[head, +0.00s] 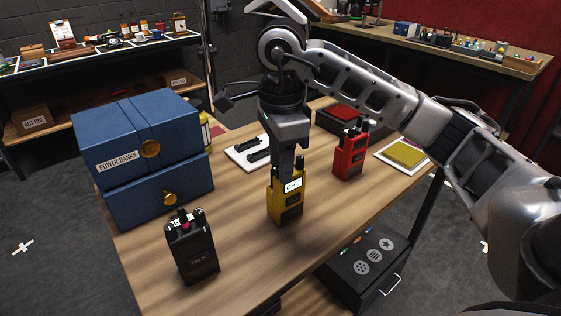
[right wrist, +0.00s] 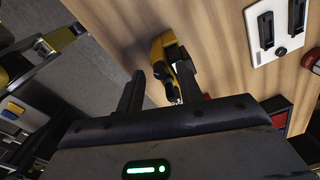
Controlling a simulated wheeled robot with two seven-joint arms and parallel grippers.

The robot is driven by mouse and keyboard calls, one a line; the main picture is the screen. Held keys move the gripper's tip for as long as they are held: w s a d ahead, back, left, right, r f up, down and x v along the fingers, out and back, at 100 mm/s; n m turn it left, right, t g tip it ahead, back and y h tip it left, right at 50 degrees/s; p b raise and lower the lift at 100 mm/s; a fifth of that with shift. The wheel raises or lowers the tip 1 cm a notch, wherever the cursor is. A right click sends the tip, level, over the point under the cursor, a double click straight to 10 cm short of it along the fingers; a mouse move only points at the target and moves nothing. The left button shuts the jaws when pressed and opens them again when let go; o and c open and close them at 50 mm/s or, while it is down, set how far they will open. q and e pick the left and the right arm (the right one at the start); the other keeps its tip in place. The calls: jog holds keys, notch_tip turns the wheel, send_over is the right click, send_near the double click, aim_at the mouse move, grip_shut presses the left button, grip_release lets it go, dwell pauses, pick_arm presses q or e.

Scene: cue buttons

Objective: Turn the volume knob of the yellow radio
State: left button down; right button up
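The yellow radio (head: 286,205) stands upright near the middle of the wooden table, with a small lit screen near its top. My right gripper (head: 289,165) points down right at its top and partly hides it in the head view. In the right wrist view the yellow radio (right wrist: 162,50) shows beyond and between the two separated fingers of the right gripper (right wrist: 158,85). A dark part of its top lies between them, closer to the right-hand finger. I cannot tell whether a finger touches it, and the volume knob is not clearly visible. My left gripper is not in view.
A black radio (head: 192,247) stands at the front left and a red radio (head: 350,152) behind right. Blue power bank boxes (head: 150,155) stand at the left. A white tray (head: 246,152) lies behind the yellow radio. The tabletop in front of it is clear.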

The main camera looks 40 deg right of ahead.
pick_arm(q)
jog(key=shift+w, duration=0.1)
pick_arm(e)
grip_shut()
pick_arm(q)
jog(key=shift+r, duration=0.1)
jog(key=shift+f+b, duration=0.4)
jog(key=shift+b, duration=0.05)
pick_arm(e)
jog(key=shift+f+n, duration=0.1)
jog(key=shift+n, duration=0.5)
jog(key=n+b, duration=0.2)
jog(key=n, duration=0.1)
jog(key=shift+n, duration=1)
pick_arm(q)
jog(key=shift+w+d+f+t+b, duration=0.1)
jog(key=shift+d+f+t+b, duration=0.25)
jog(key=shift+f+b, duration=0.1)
pick_arm(e)
jog(key=shift+n, duration=1.2)
